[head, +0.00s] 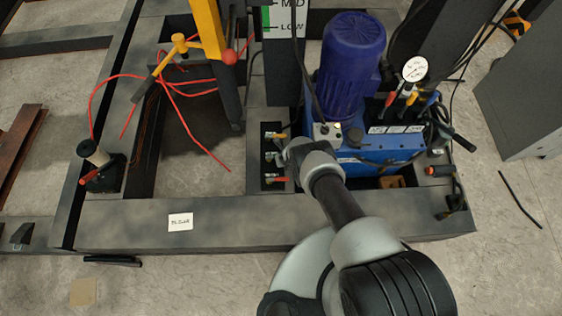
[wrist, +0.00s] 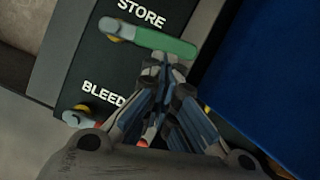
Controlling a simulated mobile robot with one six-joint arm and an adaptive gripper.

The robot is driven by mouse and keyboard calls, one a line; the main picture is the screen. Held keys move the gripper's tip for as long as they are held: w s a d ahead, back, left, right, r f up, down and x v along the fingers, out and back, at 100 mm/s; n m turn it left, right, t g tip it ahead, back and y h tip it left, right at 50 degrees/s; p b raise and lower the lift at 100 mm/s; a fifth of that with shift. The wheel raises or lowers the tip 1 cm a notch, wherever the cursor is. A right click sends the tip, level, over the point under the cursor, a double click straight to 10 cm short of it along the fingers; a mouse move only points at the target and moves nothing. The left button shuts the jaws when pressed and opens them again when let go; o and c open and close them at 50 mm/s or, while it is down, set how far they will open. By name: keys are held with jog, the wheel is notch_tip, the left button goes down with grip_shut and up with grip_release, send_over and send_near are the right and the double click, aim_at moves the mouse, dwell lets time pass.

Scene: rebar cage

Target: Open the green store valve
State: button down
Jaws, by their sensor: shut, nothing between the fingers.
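The green store valve handle (wrist: 165,43) lies crosswise below the white STORE label (wrist: 141,13) on a dark panel (wrist: 62,62) in the wrist view. Its pale left end sits over a yellow part. My gripper (wrist: 172,68) is shut and empty, its fingertips just below the right half of the green handle. I cannot tell whether they touch it. In the head view my gripper (head: 288,152) is at the right edge of the small valve panel (head: 265,160). The green handle is not clear there.
A bleed valve (wrist: 80,118) sits lower left beside its label, and a red part shows behind my fingers. A blue tank (head: 350,155) with a blue motor (head: 350,55) stands close on the right. A yellow post (head: 207,30) and red hoses (head: 190,90) are left.

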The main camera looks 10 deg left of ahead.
jog(key=shift+w+d+f+b, duration=0.15)
jog(key=shift+w+b, duration=0.45)
jog(key=shift+b, duration=0.05)
jog(key=w+n, duration=0.1)
jog(key=n+y+b, duration=0.1)
jog(key=n, duration=0.1)
jog(key=shift+w+g, duration=0.3)
jog(key=shift+w, duration=0.5)
jog(key=shift+a, duration=0.2)
jog(key=shift+s+a+r+p, duration=0.2)
jog(key=shift+s+a+p, duration=0.15)
jog(key=shift+s, duration=0.35)
